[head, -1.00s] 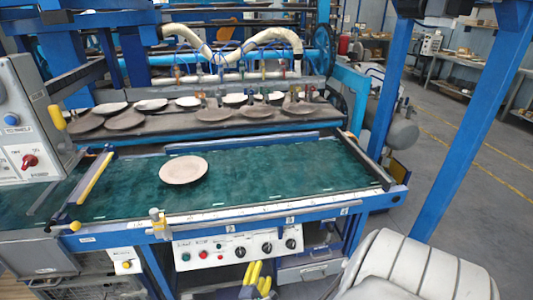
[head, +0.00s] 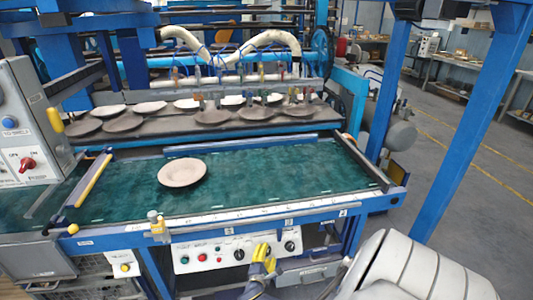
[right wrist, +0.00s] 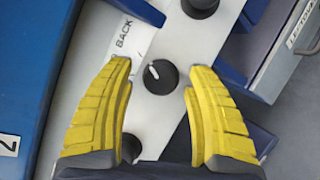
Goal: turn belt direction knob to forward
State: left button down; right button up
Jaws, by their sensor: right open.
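The white control panel (head: 210,255) hangs on the front of the belt table. Its dark round knobs include a left one (head: 239,255) and a right one (head: 290,246); the middle one is mostly hidden behind my right gripper (head: 263,252). In the right wrist view, a black knob (right wrist: 160,77) with a short white pointer mark toward the upper left lies between the yellow fingertips of my right gripper (right wrist: 158,68). The gripper is open, with gaps on both sides of the knob. A label reading "BACK" (right wrist: 122,36) is above left of it. My left gripper is not in view.
Another knob (right wrist: 200,5) lies up and right, and one (right wrist: 130,147) is partly hidden by the left finger. A brown plate (head: 182,172) rests on the green belt (head: 270,180). A blue table beam (right wrist: 28,60) stands left of the panel.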

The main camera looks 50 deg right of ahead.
jog(key=shift+o, duration=0.3)
grip_shut()
dwell(0.3)
